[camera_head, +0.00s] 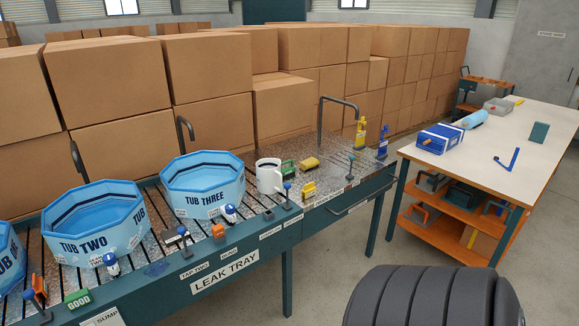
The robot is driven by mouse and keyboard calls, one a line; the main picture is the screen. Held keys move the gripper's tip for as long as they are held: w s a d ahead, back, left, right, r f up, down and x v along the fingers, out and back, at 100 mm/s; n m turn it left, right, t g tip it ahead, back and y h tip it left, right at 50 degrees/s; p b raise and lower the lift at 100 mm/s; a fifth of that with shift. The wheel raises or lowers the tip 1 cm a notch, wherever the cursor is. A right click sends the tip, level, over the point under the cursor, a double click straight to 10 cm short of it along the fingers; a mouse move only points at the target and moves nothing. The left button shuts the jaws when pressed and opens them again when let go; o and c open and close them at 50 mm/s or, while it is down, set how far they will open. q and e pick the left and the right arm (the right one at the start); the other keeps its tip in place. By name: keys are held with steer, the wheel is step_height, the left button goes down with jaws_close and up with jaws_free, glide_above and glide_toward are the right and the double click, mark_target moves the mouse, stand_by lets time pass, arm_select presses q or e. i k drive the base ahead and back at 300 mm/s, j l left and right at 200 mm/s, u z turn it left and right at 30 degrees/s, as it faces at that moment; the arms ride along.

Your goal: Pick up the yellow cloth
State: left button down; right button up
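A small yellow rolled or folded piece (309,163), which looks like the yellow cloth, lies on the speckled grey top of the long bench, right of the white mug (269,176) and a green block (289,169). A second, smaller yellow piece (308,189) stands nearer the bench's front edge; I cannot tell exactly what it is. Neither of my grippers shows in the head view.
Blue tubs, TUB TWO (98,226) and TUB THREE (203,187), stand left on the bench. A tall bent tap (320,125) and yellow and blue bottles (360,133) stand behind the yellow roll. A separate worktable (485,150) is at right. Stacked cartons (110,75) fill the back.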

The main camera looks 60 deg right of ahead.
mark_target(310, 162)
steer(key=z, duration=1.95)
